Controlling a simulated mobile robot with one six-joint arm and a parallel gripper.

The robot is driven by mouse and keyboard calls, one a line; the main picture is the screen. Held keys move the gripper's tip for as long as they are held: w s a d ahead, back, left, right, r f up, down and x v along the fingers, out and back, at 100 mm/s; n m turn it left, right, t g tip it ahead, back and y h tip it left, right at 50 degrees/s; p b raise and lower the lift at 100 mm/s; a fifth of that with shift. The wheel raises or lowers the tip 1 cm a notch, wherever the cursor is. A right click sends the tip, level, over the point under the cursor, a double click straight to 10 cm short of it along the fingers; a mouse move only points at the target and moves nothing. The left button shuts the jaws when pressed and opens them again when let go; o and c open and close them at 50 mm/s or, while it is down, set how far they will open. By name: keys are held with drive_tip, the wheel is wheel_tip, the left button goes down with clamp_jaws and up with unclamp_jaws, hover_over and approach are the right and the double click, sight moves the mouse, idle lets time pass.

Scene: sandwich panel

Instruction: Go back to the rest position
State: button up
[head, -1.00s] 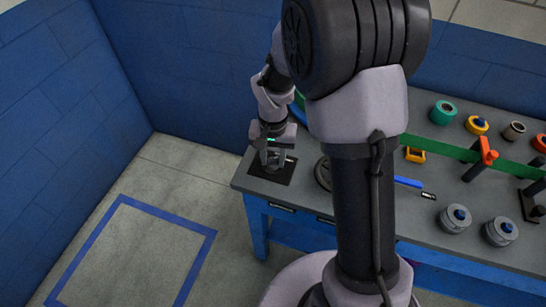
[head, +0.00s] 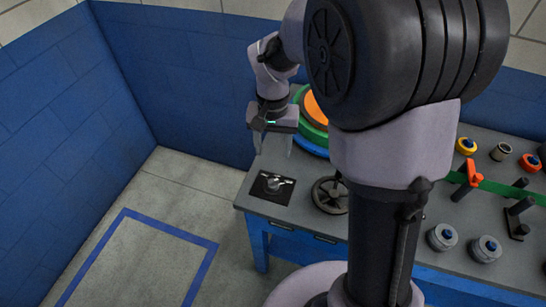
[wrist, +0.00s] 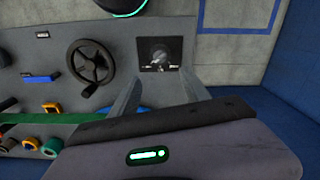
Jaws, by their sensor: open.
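My gripper (head: 272,150) is raised above the left end of the grey workbench (head: 262,222), its two fingers apart with nothing between them. In the wrist view my gripper (wrist: 160,92) also shows with its fingers spread. Below it, a small metal piece with a handle (head: 274,183) lies on a black square mat (head: 262,194). The same metal piece (wrist: 160,55) shows beyond the fingertips in the wrist view. The gripper is clear of it. My upper arm hides part of the bench in the head view.
A dark handwheel (head: 330,194) stands right of the mat. Green and orange round discs (head: 318,108) are behind it. Grey cylinders with blue knobs (head: 442,237), an orange clamp (head: 468,177) and colored rolls (head: 466,146) are further right. Blue walls (head: 190,90) stand behind and left.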

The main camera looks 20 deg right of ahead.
wheel_tip(320, 180, up, 2)
idle(0.5)
drive_tip(key=s+a+r+t, duration=0.1)
drive_tip(key=s+r+t, duration=0.1)
drive_tip(key=s, duration=0.4)
drive_tip(key=s+a+r+t+y+b, duration=0.1)
drive_tip(key=s+r+t, duration=0.1)
drive_tip(key=s+r, duration=0.2)
drive_tip(key=s+a+r+t+y, duration=0.1)
drive_tip(key=s+a+r, duration=0.1)
drive_tip(key=s, duration=0.7)
drive_tip(key=shift+r+t+b, duration=0.4)
drive_tip(key=shift+r, duration=0.5)
